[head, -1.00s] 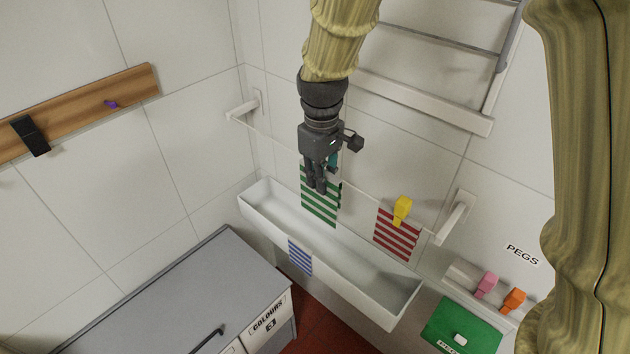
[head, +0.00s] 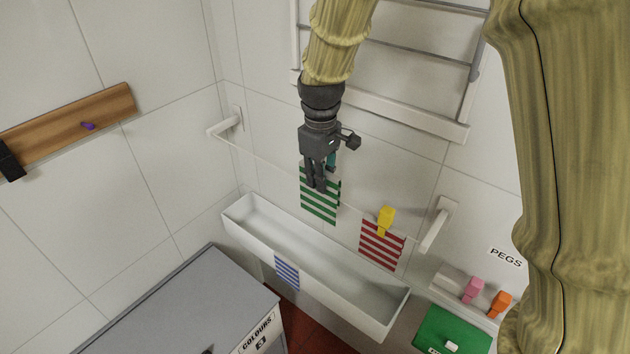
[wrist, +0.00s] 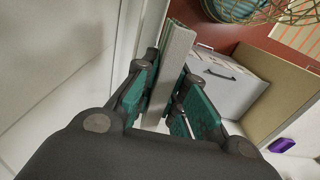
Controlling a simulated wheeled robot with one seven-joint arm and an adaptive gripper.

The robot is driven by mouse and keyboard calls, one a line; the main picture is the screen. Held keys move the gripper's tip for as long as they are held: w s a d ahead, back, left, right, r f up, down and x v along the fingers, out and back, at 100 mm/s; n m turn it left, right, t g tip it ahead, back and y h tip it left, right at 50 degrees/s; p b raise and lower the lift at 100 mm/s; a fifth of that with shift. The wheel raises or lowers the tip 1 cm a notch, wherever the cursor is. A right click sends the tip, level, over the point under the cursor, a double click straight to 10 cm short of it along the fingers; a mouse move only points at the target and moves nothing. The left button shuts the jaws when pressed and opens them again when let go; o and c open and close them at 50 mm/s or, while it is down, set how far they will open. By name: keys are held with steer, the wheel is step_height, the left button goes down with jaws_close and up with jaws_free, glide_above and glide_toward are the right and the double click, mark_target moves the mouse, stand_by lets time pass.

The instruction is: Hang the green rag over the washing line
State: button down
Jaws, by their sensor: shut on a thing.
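The green-and-white striped rag (head: 320,202) hangs from my gripper (head: 316,187) in the head view. My gripper points down and is shut on the rag's top edge. In the wrist view the rag (wrist: 174,70) shows as a thin, pale folded strip between the teal finger pads (wrist: 165,100). The washing line (head: 262,157) runs between two white wall brackets and passes at the rag's upper part. My gripper and the rag hide the line there, so I cannot tell whether they touch or which is in front.
A red striped rag (head: 381,246) hangs on the line at right under a yellow peg (head: 386,220). A white trough (head: 345,308) lies below, with a blue striped rag (head: 287,272) over its front. Pink (head: 473,289) and orange (head: 499,304) pegs sit at right.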

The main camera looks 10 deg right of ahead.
steer(key=shift+w+d, duration=0.55)
steer(key=shift+d, duration=0.2)
steer(key=shift+w+d, duration=0.55)
steer(key=shift+d, duration=0.15)
steer(key=shift+w+d+f, duration=0.1)
steer(key=shift+f+b, duration=0.35)
steer(key=shift+f, duration=0.55)
steer(key=shift+f, duration=0.1)
stand_by(0.4)
steer(key=shift+f+b, duration=1.4)
steer(key=shift+f, duration=2.6)
steer(key=c, duration=1.4)
jaws_free()
